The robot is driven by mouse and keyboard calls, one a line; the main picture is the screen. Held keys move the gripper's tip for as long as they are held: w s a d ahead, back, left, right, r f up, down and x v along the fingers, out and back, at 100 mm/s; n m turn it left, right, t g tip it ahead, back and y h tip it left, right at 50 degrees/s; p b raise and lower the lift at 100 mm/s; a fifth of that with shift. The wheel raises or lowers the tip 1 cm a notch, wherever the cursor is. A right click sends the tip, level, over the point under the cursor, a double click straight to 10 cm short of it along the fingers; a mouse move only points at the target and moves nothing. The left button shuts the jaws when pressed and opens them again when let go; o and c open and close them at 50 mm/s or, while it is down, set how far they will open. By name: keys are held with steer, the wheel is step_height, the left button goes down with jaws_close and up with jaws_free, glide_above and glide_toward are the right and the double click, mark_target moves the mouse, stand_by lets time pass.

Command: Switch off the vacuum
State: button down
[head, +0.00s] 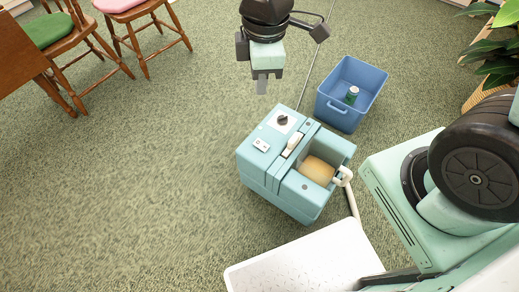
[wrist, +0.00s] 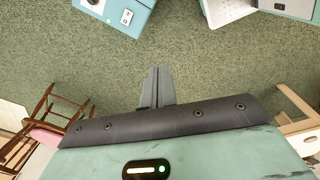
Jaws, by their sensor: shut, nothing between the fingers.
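The vacuum (head: 262,172) is a light blue box on the carpet, at the centre of the head view. Its top carries a dark round knob (head: 283,119) on a white plate, a small white rocker switch (head: 262,145) and a pale handle (head: 292,144). In the wrist view the vacuum (wrist: 138,12) is cut off at the top edge, with the switch (wrist: 127,16) in sight. My gripper (head: 262,86) is shut and empty, above and behind the vacuum, apart from it. Its closed fingers (wrist: 158,88) show in the wrist view. The switch's position is too small to tell.
A blue bin (head: 338,112) with a green can (head: 352,95) in it stands behind the vacuum on the right. A pale hose (head: 347,190) runs from the vacuum's right side. Wooden chairs (head: 143,30) stand at the upper left. The carpet (head: 150,170) to the left is clear.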

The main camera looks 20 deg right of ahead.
mark_target(259, 142)
steer(key=w+d+f+n+b, duration=0.2)
steer(key=w+f+n+b, duration=0.1)
steer(key=f, duration=0.7)
steer(key=w+d+f+n+b, duration=0.2)
steer(key=w+f+n+b, duration=0.1)
steer(key=w+f+b, duration=0.3)
steer(key=w+d+f+n+b, duration=0.2)
steer(key=w+f+b, duration=0.3)
steer(key=f, duration=0.9)
steer(key=n+b, duration=0.1)
steer(key=b, duration=0.1)
steer(key=shift+w+d+t+b, duration=0.25)
steer(key=shift+d+t+b, duration=0.05)
steer(key=shift+d+b, duration=0.1)
steer(key=shift+f, duration=0.1)
steer(key=f+b, duration=0.2)
steer(key=f, duration=0.2)
steer(key=w+f+b, duration=0.1)
steer(key=f+b, duration=0.2)
steer(key=f, duration=0.2)
steer(key=a+f+b, duration=0.1)
steer(key=f+b, duration=0.2)
steer(key=f, duration=0.1)
steer(key=shift+w+f, duration=0.15)
steer(key=shift+f, duration=0.15)
steer(key=shift+w+p, duration=0.1)
steer(key=shift+p, duration=0.8)
steer(key=shift+f+b, duration=0.15)
steer(key=shift+b, duration=0.25)
